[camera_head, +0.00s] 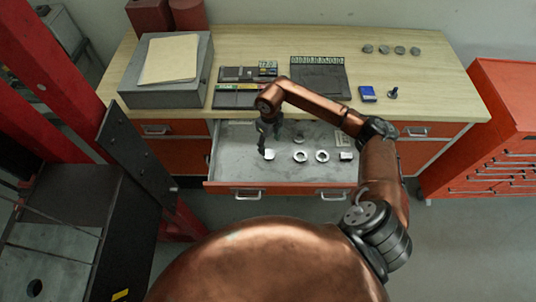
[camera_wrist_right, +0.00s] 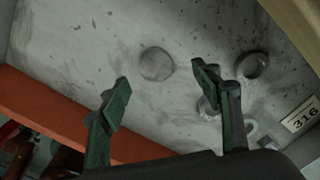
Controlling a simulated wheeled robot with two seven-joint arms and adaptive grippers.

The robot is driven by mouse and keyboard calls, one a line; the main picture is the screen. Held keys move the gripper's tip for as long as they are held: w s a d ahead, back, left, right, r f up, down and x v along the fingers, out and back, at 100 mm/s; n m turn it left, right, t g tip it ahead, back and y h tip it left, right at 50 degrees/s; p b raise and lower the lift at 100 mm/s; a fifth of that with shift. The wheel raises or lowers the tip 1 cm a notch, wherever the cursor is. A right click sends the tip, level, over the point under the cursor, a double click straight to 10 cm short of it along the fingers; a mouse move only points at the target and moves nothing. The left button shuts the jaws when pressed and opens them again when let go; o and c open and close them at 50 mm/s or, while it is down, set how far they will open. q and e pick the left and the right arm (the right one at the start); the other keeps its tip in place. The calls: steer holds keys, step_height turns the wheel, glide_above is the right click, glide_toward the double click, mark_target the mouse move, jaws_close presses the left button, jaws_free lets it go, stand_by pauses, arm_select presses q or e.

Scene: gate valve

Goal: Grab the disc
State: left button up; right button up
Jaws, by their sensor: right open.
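A flat grey disc (camera_wrist_right: 156,64) lies on the drawer floor in the right wrist view, ahead of and between the two fingers. In the head view a small pale round piece (camera_head: 269,154) lies in the open drawer beside the fingertips; I cannot tell for sure that it is the same disc. My right gripper (camera_head: 264,142) points down into the drawer. Its fingers (camera_wrist_right: 161,77) are apart in the wrist view, with nothing held between them. My left gripper is not in view.
The open drawer (camera_head: 235,172) also holds rings (camera_head: 322,156) and a small block (camera_head: 346,156). A label reading 316 (camera_wrist_right: 302,115) lies there. The wooden bench top (camera_head: 435,85) is above, with a grey box (camera_head: 165,95). A red cabinet (camera_head: 490,140) stands right.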

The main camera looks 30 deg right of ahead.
mark_target(269, 154)
steer(key=f, duration=0.4)
steer(key=shift+s+a+f+p, duration=0.25)
steer(key=shift+a+p, duration=0.05)
steer(key=shift+a, duration=0.05)
steer(key=shift+f, duration=0.7)
steer(key=shift+c, duration=0.4)
steer(key=c, duration=1.4)
steer(key=shift+r, duration=0.1)
steer(key=shift+c, duration=0.4)
